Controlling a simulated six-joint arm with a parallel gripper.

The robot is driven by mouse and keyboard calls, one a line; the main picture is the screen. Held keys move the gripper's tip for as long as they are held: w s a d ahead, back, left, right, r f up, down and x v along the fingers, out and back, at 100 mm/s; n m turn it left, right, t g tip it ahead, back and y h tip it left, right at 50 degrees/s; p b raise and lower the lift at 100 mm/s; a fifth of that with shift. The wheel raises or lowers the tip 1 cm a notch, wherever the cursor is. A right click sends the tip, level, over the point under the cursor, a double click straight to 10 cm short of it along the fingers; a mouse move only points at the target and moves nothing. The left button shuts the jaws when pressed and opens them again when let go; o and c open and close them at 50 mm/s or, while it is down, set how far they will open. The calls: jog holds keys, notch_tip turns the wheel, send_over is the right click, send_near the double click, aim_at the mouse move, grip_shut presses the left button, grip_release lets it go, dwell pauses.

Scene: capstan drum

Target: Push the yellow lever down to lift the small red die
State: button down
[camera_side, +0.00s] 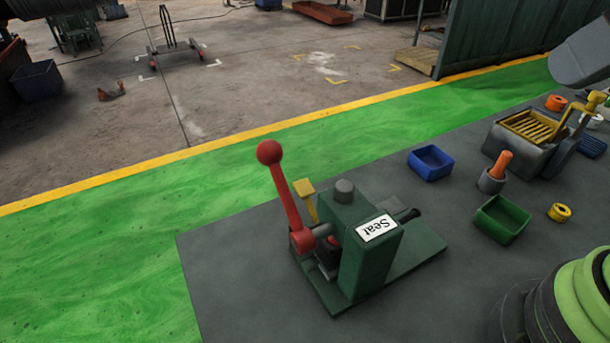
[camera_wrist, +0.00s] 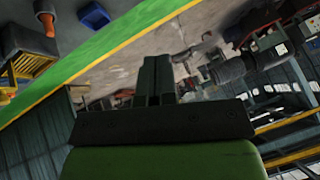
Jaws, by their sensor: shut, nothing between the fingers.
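A dark green press-like fixture (camera_side: 365,268) with a "Seat" label stands on the grey table in the side view. The yellow lever (camera_side: 304,189) sticks up behind it, its square yellow head at the top and its lower part hidden. A small red piece (camera_side: 334,240) shows low between the fixture's parts; it may be the red die, but it is partly covered. In the wrist view my gripper (camera_wrist: 156,62) has its two dark fingers together with nothing between them. It is apart from the fixture, which does not show in that view.
A red lever with a ball (camera_side: 269,152) leans up at the fixture's left, near the yellow lever. A blue tray (camera_side: 431,163), a green tray (camera_side: 502,220), a mortar with an orange pestle (camera_side: 501,164) and a yellow ring (camera_side: 559,212) stand to the right. The table's front left is clear.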

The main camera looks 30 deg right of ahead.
jog(key=w+a+n+g, duration=0.1)
jog(key=w+a+n, duration=0.1)
jog(key=w+n, duration=0.35)
jog(key=n+g+y, duration=0.1)
jog(key=n+g, duration=0.4)
jog(key=n, duration=1)
send_over(300, 185)
jog(key=s+d, duration=0.3)
jog(key=d, duration=0.1)
notch_tip(300, 185, down, 11)
jog(key=shift+w+a, duration=0.15)
jog(key=shift+w, duration=0.05)
jog(key=x, duration=0.8)
jog(key=w+x, duration=0.1)
jog(key=x, duration=0.3)
jog(key=shift+d+f, duration=0.25)
jog(key=shift+f, duration=0.1)
jog(key=shift+w+f, duration=0.15)
jog(key=shift+f, duration=0.35)
jog(key=shift+w, duration=0.1)
